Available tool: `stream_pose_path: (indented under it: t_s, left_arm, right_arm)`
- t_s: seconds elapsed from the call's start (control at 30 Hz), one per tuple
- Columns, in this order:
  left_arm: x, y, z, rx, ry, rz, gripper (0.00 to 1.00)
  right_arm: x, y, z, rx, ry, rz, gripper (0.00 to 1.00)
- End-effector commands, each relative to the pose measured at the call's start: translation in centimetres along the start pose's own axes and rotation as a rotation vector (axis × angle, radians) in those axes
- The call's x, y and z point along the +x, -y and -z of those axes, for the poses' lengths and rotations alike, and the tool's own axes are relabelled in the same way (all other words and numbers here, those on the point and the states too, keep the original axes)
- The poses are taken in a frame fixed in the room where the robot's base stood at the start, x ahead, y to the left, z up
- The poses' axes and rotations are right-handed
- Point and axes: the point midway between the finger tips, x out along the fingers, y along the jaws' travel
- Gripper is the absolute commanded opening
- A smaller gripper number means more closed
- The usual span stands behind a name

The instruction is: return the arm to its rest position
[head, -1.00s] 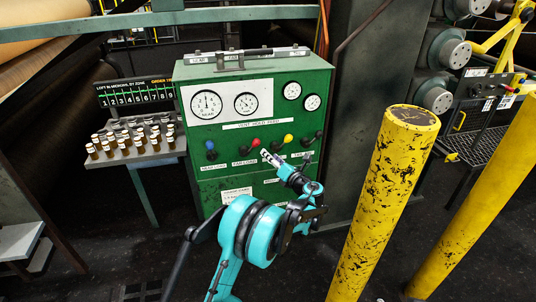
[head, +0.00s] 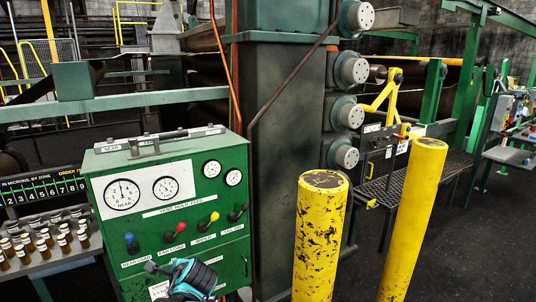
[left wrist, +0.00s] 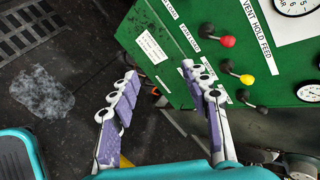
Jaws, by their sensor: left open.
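My left gripper (left wrist: 160,76) is open and empty in the left wrist view. Its two purple-and-grey fingers are spread apart, with the floor and the lower front of the green control panel (left wrist: 150,25) behind them. In the head view a teal part of my left arm (head: 192,277) shows at the bottom edge, in front of the green control panel (head: 105,222); the fingers are not clear there. My right gripper is in neither view.
The panel has a red-knobbed lever (head: 180,227) and a yellow-knobbed lever (head: 214,216). A rack of small jars (head: 40,242) stands left. Two yellow posts (head: 320,240) (head: 412,220) stand right of the panel. Dark open floor (head: 470,250) lies further right.

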Motion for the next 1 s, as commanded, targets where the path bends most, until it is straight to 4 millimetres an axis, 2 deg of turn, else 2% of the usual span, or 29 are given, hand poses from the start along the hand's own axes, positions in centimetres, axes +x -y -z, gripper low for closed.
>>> stream_pose_path:
  t_s: [0.03, 0.1, 0.3, 0.4, 0.5, 0.7, 1.0]
  left_arm:
    - [-1.6, -2.1, -0.5, -0.138, -0.042, -0.027, 0.47]
    - [-3.7, -4.8, -0.5, -0.345, -0.102, -0.073, 0.47]
    - [-8.9, -12.7, 0.6, -0.928, -0.237, -0.248, 0.47]
    - [-10.9, -16.0, 1.5, -1.177, -0.278, -0.344, 0.47]
    - [-12.3, -18.4, 2.5, -1.366, -0.303, -0.425, 0.47]
    - [-13.4, -20.4, 3.4, -1.537, -0.319, -0.506, 0.47]
    - [-13.4, -20.4, 3.5, -1.546, -0.319, -0.51, 0.47]
  right_arm:
    - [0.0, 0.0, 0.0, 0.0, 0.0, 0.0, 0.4]
    - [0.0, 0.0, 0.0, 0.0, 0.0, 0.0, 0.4]
    - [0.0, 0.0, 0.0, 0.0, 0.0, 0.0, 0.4]
    - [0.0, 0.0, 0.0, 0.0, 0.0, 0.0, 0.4]
    - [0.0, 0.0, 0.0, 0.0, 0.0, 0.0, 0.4]
    - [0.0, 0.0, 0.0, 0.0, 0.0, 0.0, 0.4]
    - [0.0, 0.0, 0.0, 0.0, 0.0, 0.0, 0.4]
